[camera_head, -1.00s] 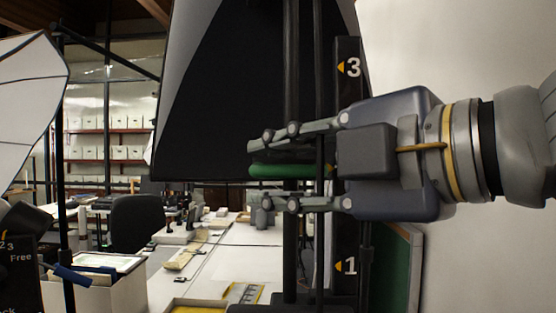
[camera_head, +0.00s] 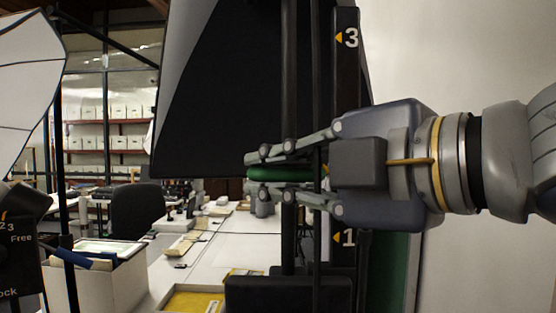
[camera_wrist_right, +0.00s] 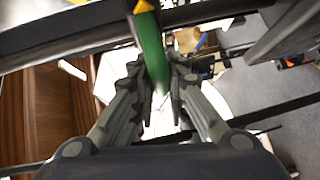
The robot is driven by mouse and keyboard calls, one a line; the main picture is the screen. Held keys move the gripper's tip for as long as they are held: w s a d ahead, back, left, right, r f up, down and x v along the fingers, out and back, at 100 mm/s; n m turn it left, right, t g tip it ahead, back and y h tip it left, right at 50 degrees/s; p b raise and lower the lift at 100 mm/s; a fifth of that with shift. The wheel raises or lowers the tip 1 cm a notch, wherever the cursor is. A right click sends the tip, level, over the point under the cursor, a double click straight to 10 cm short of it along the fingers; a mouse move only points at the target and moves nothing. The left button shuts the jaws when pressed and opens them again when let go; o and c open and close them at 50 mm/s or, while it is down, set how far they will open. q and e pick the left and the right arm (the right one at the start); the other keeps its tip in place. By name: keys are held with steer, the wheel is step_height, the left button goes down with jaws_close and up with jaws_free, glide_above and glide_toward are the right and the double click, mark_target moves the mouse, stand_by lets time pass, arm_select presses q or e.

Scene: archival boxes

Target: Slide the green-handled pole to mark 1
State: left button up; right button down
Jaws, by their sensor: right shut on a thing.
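The green handle (camera_head: 280,174) lies level on a dark upright pole (camera_head: 289,235) in the head view. My right gripper (camera_head: 252,174) comes in from the right and is shut on the green handle, one finger above it and one below. The wrist view shows the green handle (camera_wrist_right: 151,50) running between both fingers. Mark 1 (camera_head: 348,237) is on the black scale below the gripper, and mark 3 (camera_head: 351,38) is well above. The handle sits between them, nearer mark 1. The scale's middle is hidden behind my gripper. My left gripper is not in view.
A large black softbox panel (camera_head: 225,110) stands behind the pole. A dark block (camera_head: 255,293) sits at the pole's foot. A white box (camera_head: 115,280) and a long table (camera_head: 220,245) are at lower left. The pale wall (camera_head: 450,60) is clear at right.

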step_height(320, 180, down, 9)
steer(key=b, duration=0.4)
steer(key=shift+f, duration=0.2)
steer(key=shift+a, duration=0.1)
steer(key=c, duration=1.9)
jaws_free()
steer(key=shift+f, duration=0.1)
steer(key=shift+o, duration=1.3)
steer(key=shift+s, duration=0.15)
steer(key=shift+r, duration=0.2)
